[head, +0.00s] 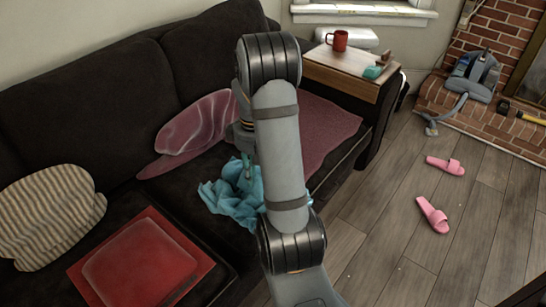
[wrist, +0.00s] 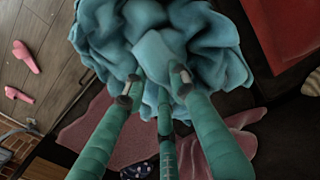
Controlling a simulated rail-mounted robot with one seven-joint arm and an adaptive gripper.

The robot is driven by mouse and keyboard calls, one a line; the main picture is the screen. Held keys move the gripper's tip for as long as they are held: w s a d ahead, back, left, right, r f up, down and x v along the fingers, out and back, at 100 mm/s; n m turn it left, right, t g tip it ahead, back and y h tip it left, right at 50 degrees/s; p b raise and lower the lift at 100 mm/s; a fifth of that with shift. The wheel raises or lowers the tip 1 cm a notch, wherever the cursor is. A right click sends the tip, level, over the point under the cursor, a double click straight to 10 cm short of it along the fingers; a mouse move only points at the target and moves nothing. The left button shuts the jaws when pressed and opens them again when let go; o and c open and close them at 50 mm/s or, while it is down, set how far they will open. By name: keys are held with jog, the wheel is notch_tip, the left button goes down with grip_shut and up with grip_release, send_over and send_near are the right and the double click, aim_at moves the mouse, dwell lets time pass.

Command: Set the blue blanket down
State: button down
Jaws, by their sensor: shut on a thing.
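The blue blanket (head: 236,199) is a crumpled light-blue bundle at the front of the dark sofa's seat, partly hidden behind my arm in the head view. In the wrist view the blanket (wrist: 160,45) fills the top middle, bunched between my fingers. My gripper (wrist: 155,85) is shut on the blanket, with its teal fingers pressed into the folds. In the head view my gripper (head: 247,165) points down into the bundle and is mostly hidden by my arm. I cannot tell whether the blanket's underside touches the seat.
The dark sofa (head: 90,92) holds a striped cushion (head: 50,215), a red cushion (head: 140,262) and a pinkish throw (head: 325,125).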

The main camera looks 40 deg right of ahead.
aim_at(233, 164)
jog(key=shift+w+d+f, duration=0.15)
jog(key=shift+f, duration=0.25)
jog(key=w+f, duration=0.2)
jog(key=w, duration=0.1)
jog(key=w+a+f, duration=0.1)
jog(key=w+f, duration=0.1)
jog(key=w, duration=0.2)
jog(key=w+f, duration=0.2)
jog(key=w, duration=0.2)
jog(key=shift+w+a+f+b, duration=0.1)
jog(key=shift+a+f+b, duration=0.25)
jog(key=shift+f, duration=0.05)
jog(key=shift+f+b, duration=0.4)
jog(key=shift+f, duration=1.6)
jog(key=shift+f, duration=0.2)
jog(key=c, duration=1.5)
grip_release()
jog(key=shift+r, duration=0.1)
jog(key=shift+c, duration=0.2)
jog(key=shift+o, duration=0.7)
